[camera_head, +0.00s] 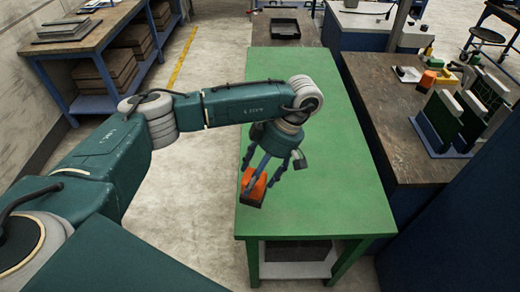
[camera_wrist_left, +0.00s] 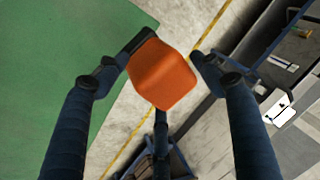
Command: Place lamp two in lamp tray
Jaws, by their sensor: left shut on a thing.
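An orange block-like thing with a dark part (camera_head: 252,187), likely lamp two, is in my left gripper (camera_head: 268,183) over the left edge of the green table. In the left wrist view the orange body (camera_wrist_left: 162,74) sits between the fingers of the gripper (camera_wrist_left: 170,65), tilted, with green tabletop at left and floor below. The gripper is shut on it. A dark shallow tray (camera_head: 284,29), possibly the lamp tray, lies on the brown surface beyond the table's far end. My right gripper is not in view.
The green table (camera_head: 335,195) is otherwise bare. A dark-topped bench (camera_head: 390,135) at right holds a white tray (camera_head: 407,74), another orange thing (camera_head: 428,80) and upright green panels (camera_head: 447,118). A shelf with boxes (camera_head: 105,72) stands at back left.

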